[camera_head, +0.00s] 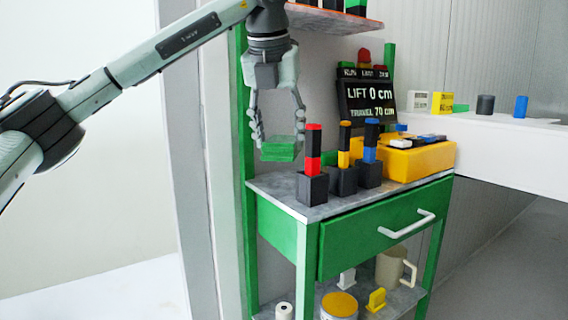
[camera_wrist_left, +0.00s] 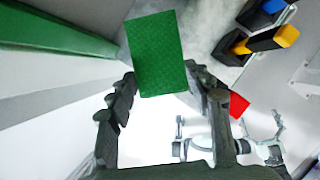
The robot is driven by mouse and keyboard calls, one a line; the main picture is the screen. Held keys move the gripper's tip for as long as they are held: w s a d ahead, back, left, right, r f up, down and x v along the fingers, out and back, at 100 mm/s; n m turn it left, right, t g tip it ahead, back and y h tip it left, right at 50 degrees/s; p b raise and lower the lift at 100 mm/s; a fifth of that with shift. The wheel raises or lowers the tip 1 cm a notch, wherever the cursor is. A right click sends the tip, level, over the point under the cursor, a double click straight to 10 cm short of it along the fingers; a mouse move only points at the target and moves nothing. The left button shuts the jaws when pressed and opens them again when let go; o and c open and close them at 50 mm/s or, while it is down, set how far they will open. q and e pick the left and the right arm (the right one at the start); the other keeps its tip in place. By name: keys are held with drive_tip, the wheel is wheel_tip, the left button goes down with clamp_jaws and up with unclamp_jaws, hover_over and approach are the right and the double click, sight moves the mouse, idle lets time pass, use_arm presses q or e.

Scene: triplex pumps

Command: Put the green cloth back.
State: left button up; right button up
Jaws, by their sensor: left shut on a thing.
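The green cloth (camera_head: 279,150) looks like a folded block. My left gripper (camera_head: 279,138) is shut on it, with its fingers on either side of it. It holds the cloth above the left part of the grey top (camera_head: 282,187) of a green cart, left of the red marker stack. In the left wrist view the green cloth (camera_wrist_left: 157,55) sits between the fingertips of my left gripper (camera_wrist_left: 160,85). I cannot tell whether the cloth touches the cart top.
Red (camera_head: 313,165), yellow (camera_head: 344,160) and blue (camera_head: 370,155) stacks stand in black holders just right of the cloth. A yellow bin (camera_head: 415,160) and a black sign (camera_head: 368,100) stand behind. A green post (camera_head: 244,110) rises at the left; a shelf (camera_head: 330,18) hangs above.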

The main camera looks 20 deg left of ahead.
sight(285, 138)
use_arm(q)
drive_tip(key=w+f, duration=0.1)
drive_tip(key=w, duration=0.1)
drive_tip(key=w+f, duration=0.1)
drive_tip(key=shift+w+f, duration=0.15)
drive_tip(key=shift+w, duration=0.25)
drive_tip(key=shift+w+a+f, duration=0.1)
drive_tip(key=shift+f, duration=0.1)
wheel_tip(285, 138, down, 3)
drive_tip(key=shift+f, duration=0.35)
use_arm(e)
drive_tip(key=shift+r, duration=0.15)
use_arm(q)
drive_tip(key=shift+f, duration=0.1)
use_arm(e)
drive_tip(key=shift+a+r, duration=0.15)
use_arm(q)
drive_tip(key=shift+f, duration=0.1)
drive_tip(key=o, duration=1)
use_arm(e)
drive_tip(key=shift+w+a+r+t, duration=0.1)
drive_tip(key=shift+a+r+t, duration=0.1)
drive_tip(key=shift+r+t, duration=0.1)
use_arm(q)
drive_tip(key=shift+o, duration=0.2)
